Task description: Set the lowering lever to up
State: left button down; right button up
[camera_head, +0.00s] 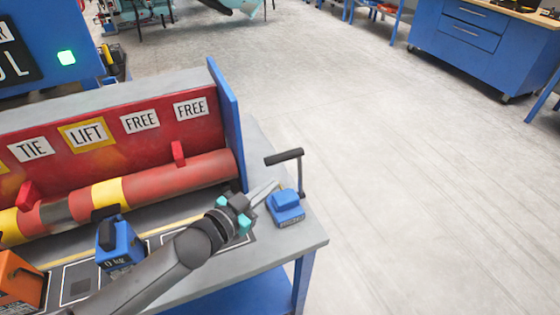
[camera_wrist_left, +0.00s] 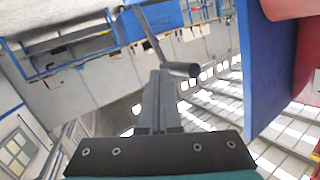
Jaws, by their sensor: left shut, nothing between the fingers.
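The lowering lever (camera_head: 300,175) is a dark crank on a blue base block (camera_head: 286,207) at the right end of the table. Its rod stands nearly upright and its bar-shaped handle points left at the top. My left gripper (camera_head: 274,188) is shut and empty, beside the rod and below the handle, just above the base block. In the left wrist view the shut fingers (camera_wrist_left: 160,95) point toward the lever (camera_wrist_left: 165,55), whose handle crosses near their tips. I cannot tell whether they touch. My right gripper is not in view.
A blue end panel (camera_head: 226,120) stands left of the lever, beside a red and yellow cylinder (camera_head: 150,185) and a red board with labels. A blue block (camera_head: 118,243) sits on the table (camera_head: 300,245). Open floor lies to the right.

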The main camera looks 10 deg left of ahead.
pick_arm(q)
jog(key=s+d+r+m+y+p, duration=0.2)
jog(key=s+r+m+y, duration=0.1)
jog(key=s+r+m, duration=0.45)
jog(key=m+y+b, duration=0.1)
jog(key=m+b, duration=0.1)
send_near(287, 157)
jog(key=w+d, duration=0.2)
jog(key=w, duration=0.2)
jog(key=shift+w+a+f, duration=0.5)
jog(key=shift+w+f, duration=0.25)
jog(key=shift+f, duration=0.05)
